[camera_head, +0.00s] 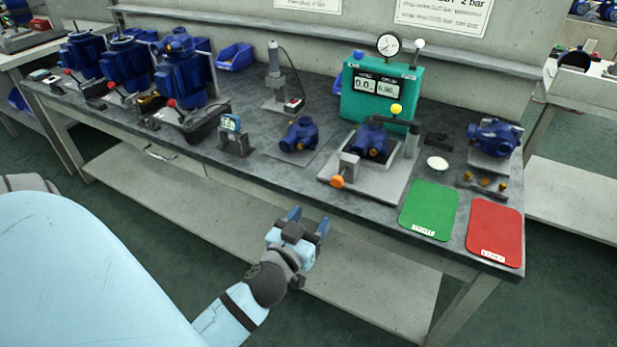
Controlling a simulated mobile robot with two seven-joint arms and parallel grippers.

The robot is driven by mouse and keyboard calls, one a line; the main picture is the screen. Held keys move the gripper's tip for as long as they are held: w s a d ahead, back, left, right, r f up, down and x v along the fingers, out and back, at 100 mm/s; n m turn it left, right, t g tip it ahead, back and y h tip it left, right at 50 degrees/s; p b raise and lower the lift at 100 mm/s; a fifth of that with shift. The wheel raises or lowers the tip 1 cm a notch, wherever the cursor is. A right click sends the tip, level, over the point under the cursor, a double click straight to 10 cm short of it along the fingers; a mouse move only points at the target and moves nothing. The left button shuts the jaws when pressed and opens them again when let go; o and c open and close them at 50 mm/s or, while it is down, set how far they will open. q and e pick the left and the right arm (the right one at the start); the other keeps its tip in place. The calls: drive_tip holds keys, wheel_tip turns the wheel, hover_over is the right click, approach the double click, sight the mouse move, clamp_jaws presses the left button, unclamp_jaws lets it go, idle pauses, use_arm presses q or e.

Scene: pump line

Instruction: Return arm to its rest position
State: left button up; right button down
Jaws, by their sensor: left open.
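My left arm (232,312) comes in from the lower left of the head view. Its gripper (308,222) is open and empty, with two blue fingers apart. It hangs in front of the workbench's (265,172) near edge and touches nothing that I can see. My right gripper is not in view.
On the bench stand blue motors (125,65), a loose pump housing (299,135), a test fixture holding a blue pump (370,141), a teal gauge box (380,92), a green mat (430,208) and a red mat (495,230). A lower shelf (190,205) runs beneath.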

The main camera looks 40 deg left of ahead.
use_arm(q)
drive_tip(key=shift+s, duration=0.1)
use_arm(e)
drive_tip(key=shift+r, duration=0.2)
